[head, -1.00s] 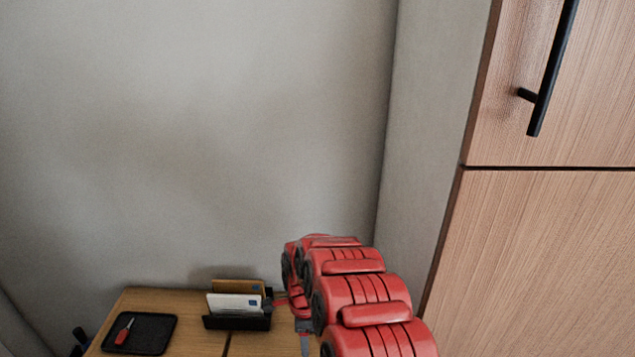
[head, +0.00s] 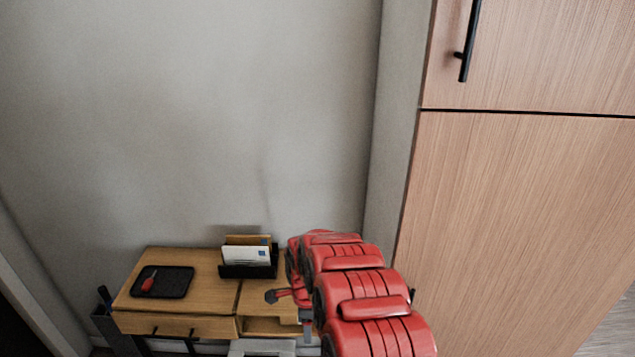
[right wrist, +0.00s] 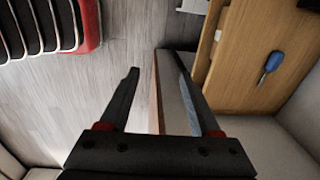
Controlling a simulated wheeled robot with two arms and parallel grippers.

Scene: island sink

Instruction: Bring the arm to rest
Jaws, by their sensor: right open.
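My red right arm (head: 365,285) reaches forward from the lower right of the head view, over the right part of a wooden desk. In that view its links hide most of the gripper. In the right wrist view my right gripper (right wrist: 160,90) has its two dark fingers spread apart. A panel-like thing with a pale face (right wrist: 175,105) appears between and beyond the fingers; I cannot tell its distance, and nothing is visibly gripped. My left gripper is not in view.
The wooden desk (head: 205,283) carries a black tray (head: 178,283) with a red-handled item and a black letter holder (head: 250,270). A tall wooden cabinet (head: 520,220) stands right. The wrist view shows a blue-handled tool (right wrist: 270,65) and open floor (right wrist: 140,45).

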